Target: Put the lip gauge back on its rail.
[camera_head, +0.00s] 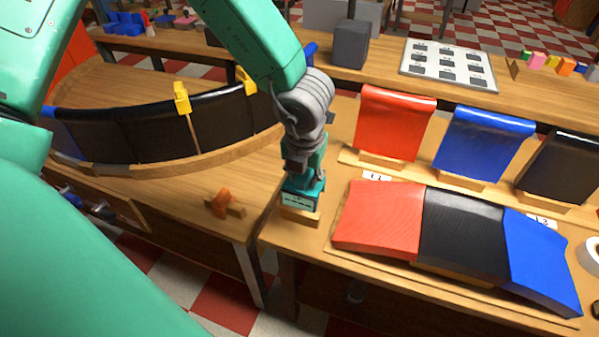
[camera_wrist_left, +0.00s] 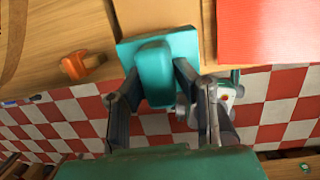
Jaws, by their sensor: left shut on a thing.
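The teal lip gauge (camera_head: 303,196), with a pale label on its front, is upright near the left front edge of the right-hand table. It shows from above in the left wrist view (camera_wrist_left: 156,62) as a plate with a raised grip. My left gripper (camera_head: 303,163) is shut on that grip; its fingers stand either side of it in the left wrist view (camera_wrist_left: 154,78). A small wooden block (camera_head: 301,217), seemingly the rail, lies right under the gauge and is partly hidden. I cannot tell whether they touch. My right gripper is not in view.
Red, black and blue curved panels (camera_head: 463,225) lie on a board right of the gauge. More panels (camera_head: 395,125) stand behind. A small orange clamp-like piece (camera_head: 222,202) sits on the left table. A gap with checkered floor separates the tables in front.

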